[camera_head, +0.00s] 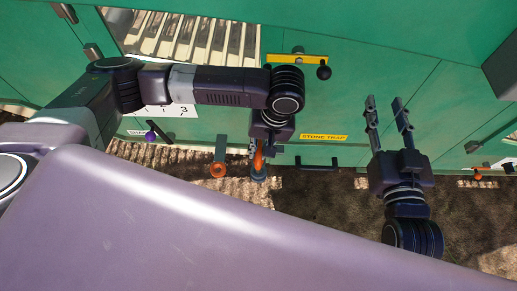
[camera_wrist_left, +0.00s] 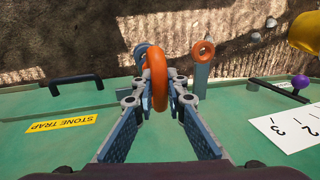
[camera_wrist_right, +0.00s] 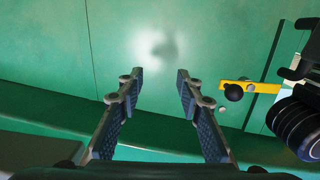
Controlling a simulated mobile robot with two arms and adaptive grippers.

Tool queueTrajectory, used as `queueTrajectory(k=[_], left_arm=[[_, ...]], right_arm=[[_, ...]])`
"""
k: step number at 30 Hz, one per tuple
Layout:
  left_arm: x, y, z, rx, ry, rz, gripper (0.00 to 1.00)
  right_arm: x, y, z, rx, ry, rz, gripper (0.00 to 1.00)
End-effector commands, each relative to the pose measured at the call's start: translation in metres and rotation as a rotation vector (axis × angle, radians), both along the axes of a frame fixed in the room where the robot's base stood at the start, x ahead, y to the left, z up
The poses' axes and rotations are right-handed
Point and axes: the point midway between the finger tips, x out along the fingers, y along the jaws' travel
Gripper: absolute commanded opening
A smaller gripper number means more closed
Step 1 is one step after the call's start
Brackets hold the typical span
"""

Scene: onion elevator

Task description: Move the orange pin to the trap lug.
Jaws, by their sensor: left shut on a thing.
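My left gripper (camera_wrist_left: 157,88) is shut on the orange pin (camera_wrist_left: 155,72), whose ring-shaped head stands upright between the fingers; the pin also shows as an orange strip in the head view (camera_head: 259,158). Just beyond it is a blue-grey ringed lug (camera_wrist_left: 140,54), seen under the gripper in the head view (camera_head: 258,174). I cannot tell whether pin and lug touch. A grey post with an orange ring (camera_wrist_left: 203,50) stands beside them, left of the gripper in the head view (camera_head: 218,170). My right gripper (camera_head: 387,105) is open and empty in front of the green panel.
A yellow STONE TRAP label (camera_head: 324,137) and a black handle (camera_head: 331,164) are right of the lug. A yellow bar with a black knob (camera_head: 324,72) sits above. A purple knob (camera_head: 150,136) is at left. Brown ground lies below the panel.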

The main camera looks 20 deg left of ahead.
Motion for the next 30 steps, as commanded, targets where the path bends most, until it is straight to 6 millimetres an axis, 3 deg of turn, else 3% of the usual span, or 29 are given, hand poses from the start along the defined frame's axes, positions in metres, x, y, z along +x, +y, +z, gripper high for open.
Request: queueTrajectory(k=[30], left_arm=[[0.000,0.000,-0.004,0.000,0.000,0.000,0.00]], right_arm=[[0.001,0.006,0.040,0.046,-0.178,0.011,0.33]])
